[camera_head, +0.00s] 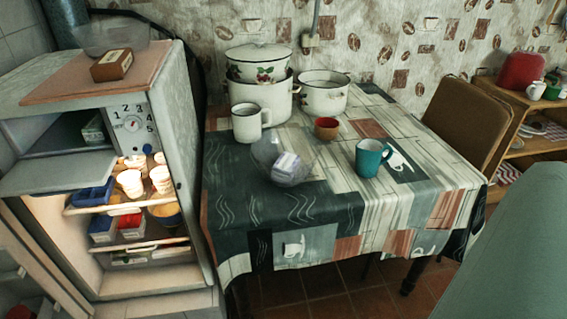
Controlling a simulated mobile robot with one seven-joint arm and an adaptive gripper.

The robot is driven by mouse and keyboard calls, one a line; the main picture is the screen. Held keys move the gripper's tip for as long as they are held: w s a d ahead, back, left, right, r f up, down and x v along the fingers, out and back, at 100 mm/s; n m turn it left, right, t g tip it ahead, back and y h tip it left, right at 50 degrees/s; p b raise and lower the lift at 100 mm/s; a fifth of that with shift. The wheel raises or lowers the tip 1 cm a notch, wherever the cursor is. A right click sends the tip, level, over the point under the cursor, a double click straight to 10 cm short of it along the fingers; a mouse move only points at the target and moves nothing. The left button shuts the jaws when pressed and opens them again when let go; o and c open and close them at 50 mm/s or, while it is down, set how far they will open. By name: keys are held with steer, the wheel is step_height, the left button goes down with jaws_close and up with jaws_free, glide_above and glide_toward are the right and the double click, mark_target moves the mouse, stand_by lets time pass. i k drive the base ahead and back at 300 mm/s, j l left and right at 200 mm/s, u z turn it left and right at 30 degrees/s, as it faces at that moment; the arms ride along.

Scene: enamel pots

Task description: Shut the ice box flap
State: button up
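The ice box (78,132) is the upper compartment of the small fridge (180,130) at the left. Its pale flap (58,172) is folded down and sticks out roughly level below the opening, so the ice box stands open. A small pale box (94,130) shows inside it. A control panel with a dial (132,123) is just right of the opening. My gripper is not in view.
The fridge door (38,262) hangs open at lower left. Shelves below the flap hold white cups (130,183) and blue containers (92,196). A brown box (111,65) and glass bowl (108,38) top the fridge. Right of it stands a cloth-covered table (335,205) with enamel pots (323,98).

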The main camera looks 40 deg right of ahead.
mark_target(69, 174)
steer(key=i+l, duration=0.2)
steer(key=l, duration=0.15)
steer(key=i+l, duration=0.15)
steer(key=l, duration=0.25)
steer(key=l+u, duration=0.2)
steer(key=l, duration=0.3)
steer(key=i, duration=0.55)
